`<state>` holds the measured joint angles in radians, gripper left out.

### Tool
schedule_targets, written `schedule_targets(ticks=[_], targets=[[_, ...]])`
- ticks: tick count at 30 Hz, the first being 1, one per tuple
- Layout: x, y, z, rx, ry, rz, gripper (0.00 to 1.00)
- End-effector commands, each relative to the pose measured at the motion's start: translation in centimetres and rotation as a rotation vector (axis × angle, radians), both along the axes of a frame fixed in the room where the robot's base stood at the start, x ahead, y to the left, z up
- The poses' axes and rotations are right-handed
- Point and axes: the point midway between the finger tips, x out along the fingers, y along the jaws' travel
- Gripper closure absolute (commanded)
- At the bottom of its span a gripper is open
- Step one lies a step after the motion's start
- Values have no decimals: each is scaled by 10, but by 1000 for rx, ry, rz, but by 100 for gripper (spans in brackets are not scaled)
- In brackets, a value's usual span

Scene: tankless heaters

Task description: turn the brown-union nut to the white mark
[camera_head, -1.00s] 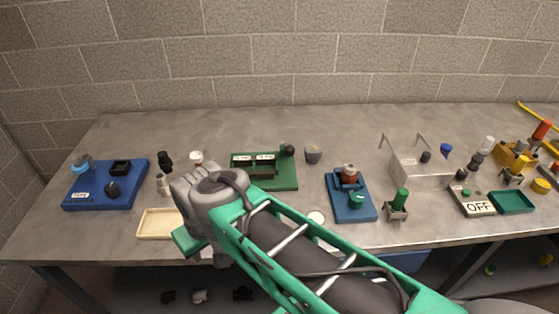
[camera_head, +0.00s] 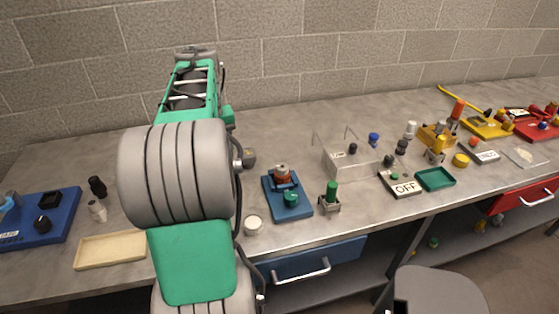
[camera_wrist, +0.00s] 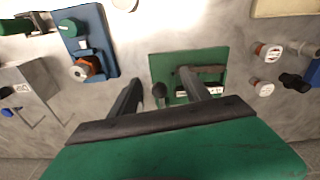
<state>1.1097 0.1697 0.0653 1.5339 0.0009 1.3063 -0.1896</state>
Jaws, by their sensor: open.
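The brown union (camera_head: 282,172) sits on a small blue board (camera_head: 300,208) with a green knob (camera_head: 291,198), right of my arm in the head view. In the wrist view the brown union (camera_wrist: 93,66) is at the upper left, with a pale round end facing the camera. The green knob also shows there (camera_wrist: 70,27). I cannot make out a white mark on the nut. My gripper (camera_wrist: 160,77) is open and empty, its fingers in front of a green board (camera_wrist: 159,70), to the right of the union in that view.
A clear box with wire handles (camera_head: 350,160) and a green-capped fitting (camera_head: 330,197) stand right of the blue board. A round white piece (camera_head: 253,225) lies near the front edge. A beige tray (camera_head: 110,249) is at left. The brick wall is close behind my arm.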

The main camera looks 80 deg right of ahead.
Motion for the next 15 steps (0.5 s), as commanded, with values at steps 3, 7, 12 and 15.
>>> schedule_targets(ticks=[3, 7, 12, 15], targets=[[-93, -71, -4, 41, 16, -188, 44], [-147, -98, -8, 62, 21, -278, 44], [-156, -100, -26, 68, 23, -291, 44], [-155, -100, -45, 68, 23, -291, 44]])
